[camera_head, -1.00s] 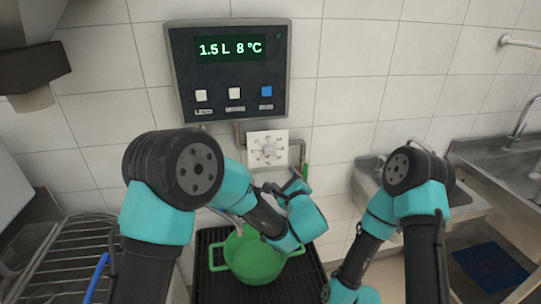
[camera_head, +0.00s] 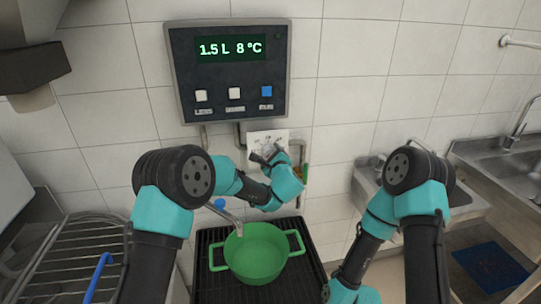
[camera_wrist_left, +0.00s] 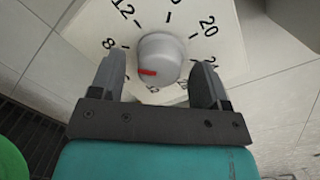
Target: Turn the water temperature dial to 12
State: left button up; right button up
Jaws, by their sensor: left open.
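The water temperature dial is a white plate (camera_head: 268,136) on the tiled wall below the display panel. In the left wrist view its grey round knob (camera_wrist_left: 162,56) has a red mark on its lower left side, below the number 8. The numbers 8, 12, 20 and 24 show around it; some others are cut off or hidden. My left gripper (camera_head: 262,157) is at the dial and covers the knob in the head view. In the left wrist view its open fingers (camera_wrist_left: 160,75) stand on either side of the knob, apart from it. My right gripper is out of view.
The dark display panel (camera_head: 230,75) reads 1.5 L 8 °C and has white and blue buttons. A green pot (camera_head: 257,253) stands below on a black grate under a spout (camera_head: 233,220). A wire rack (camera_head: 75,255) is at left, sinks (camera_head: 490,165) at right.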

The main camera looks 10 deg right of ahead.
pick_arm(q)
jog(key=shift+w, duration=0.3)
jog(key=shift+c, duration=0.5)
jog(key=shift+a, duration=0.1)
jog(key=c, duration=0.8)
